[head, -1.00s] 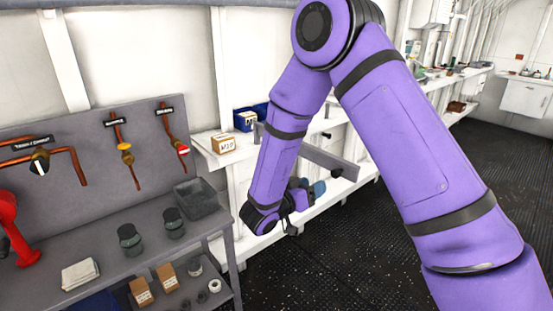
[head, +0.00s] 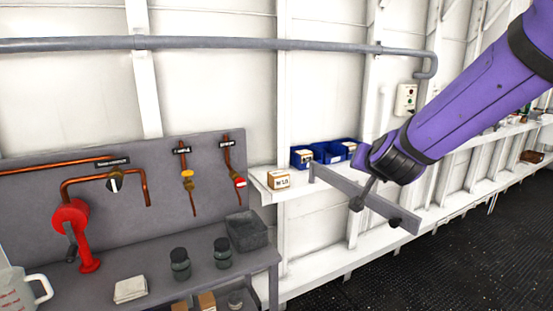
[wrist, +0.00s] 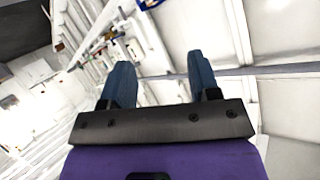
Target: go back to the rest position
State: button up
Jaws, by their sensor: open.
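My purple arm comes in from the upper right in the head view and ends in front of the white wall shelf. My gripper shows in the wrist view (wrist: 160,85) with its two blue fingers well apart and nothing between them. In the wrist view the white wall and shelving appear tilted behind the fingers.
A grey workbench (head: 90,293) at left bears two dark jars (head: 180,264), a folded cloth (head: 130,290) and a dark bin (head: 246,231). A small box (head: 279,181) and blue bins (head: 352,146) stand on the white shelf (head: 268,191). Dark floor at lower right is clear.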

jog(key=s+d+r+n+g+y, duration=0.1)
jog(key=s+r+n+y, duration=0.15)
jog(key=s, duration=0.35)
jog(key=s+d+r+n+g+y, duration=0.1)
jog(key=s+r+g, duration=0.15)
jog(key=s, duration=0.35)
jog(key=s+d+g+h, duration=0.1)
jog(key=s+d+g, duration=0.1)
jog(key=s, duration=0.7)
jog(key=s+d+g+h, duration=0.1)
jog(key=s+d, duration=0.3)
jog(key=s, duration=0.6)
jog(key=shift+d+f+n+g+h, duration=0.2)
jog(key=shift+d+n+g+h, duration=0.2)
jog(key=shift+g, duration=0.15)
